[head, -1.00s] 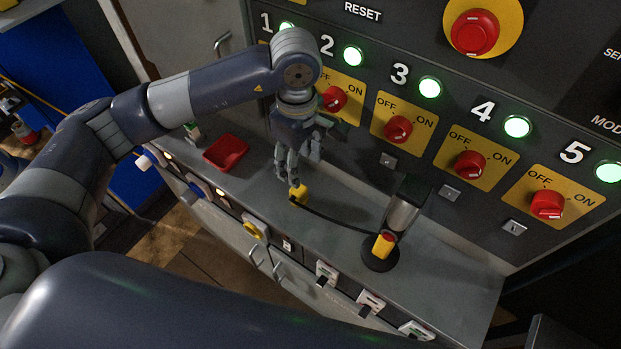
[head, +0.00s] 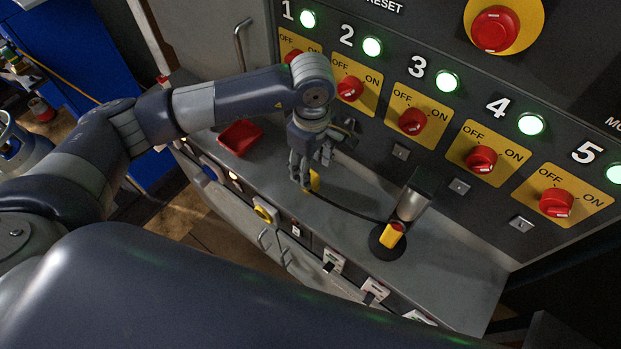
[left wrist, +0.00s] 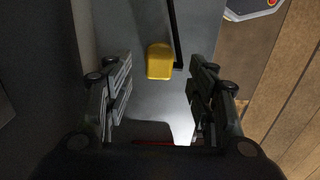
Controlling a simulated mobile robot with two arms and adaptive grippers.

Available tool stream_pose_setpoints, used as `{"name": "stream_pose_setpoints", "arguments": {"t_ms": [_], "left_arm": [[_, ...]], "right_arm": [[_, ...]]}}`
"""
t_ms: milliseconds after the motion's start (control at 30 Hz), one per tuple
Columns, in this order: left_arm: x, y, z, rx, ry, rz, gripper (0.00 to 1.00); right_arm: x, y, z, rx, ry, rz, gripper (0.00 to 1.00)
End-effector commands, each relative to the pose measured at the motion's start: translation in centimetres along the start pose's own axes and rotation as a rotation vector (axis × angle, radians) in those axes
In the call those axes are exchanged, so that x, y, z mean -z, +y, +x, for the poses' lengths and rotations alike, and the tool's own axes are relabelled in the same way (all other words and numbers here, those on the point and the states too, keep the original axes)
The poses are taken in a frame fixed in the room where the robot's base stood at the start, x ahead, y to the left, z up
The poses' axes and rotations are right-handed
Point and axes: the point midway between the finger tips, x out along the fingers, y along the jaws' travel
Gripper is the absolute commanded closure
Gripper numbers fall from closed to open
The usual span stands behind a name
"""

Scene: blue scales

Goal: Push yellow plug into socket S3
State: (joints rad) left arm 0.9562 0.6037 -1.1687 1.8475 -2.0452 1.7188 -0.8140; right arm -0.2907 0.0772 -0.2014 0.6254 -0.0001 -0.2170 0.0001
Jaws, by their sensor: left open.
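The yellow plug (head: 315,181) lies on the grey counter, with a black cable running right from it. My left gripper (head: 302,180) points down at the plug, and its fingers partly hide it in the head view. In the left wrist view the yellow plug (left wrist: 159,62) shows between the open fingertips, with a gap on both sides. Sockets line the counter's front face, one with a yellow ring (head: 265,211); I cannot read which is S3. My right gripper is not in view.
A red tray (head: 240,137) sits left of the gripper. A black round base (head: 381,249) with a yellow and red piece (head: 393,234) and a metal cylinder (head: 413,200) stands to the right. The panel with red knobs (head: 412,121) rises behind.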

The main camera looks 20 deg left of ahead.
Motion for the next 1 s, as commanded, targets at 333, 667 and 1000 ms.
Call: {"name": "stream_pose_setpoints", "arguments": {"t_ms": [333,667,1000], "left_arm": [[0.3,0.0,3.3,0.006,-0.001,-0.002,0.48],[0.3,0.1,5.2,0.0,0.0,0.0,0.48],[0.4,0.1,5.2,0.0,0.0,0.0,0.8]], "right_arm": [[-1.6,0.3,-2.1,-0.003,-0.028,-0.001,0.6],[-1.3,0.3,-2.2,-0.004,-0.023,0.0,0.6],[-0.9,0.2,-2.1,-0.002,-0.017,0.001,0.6]]}}
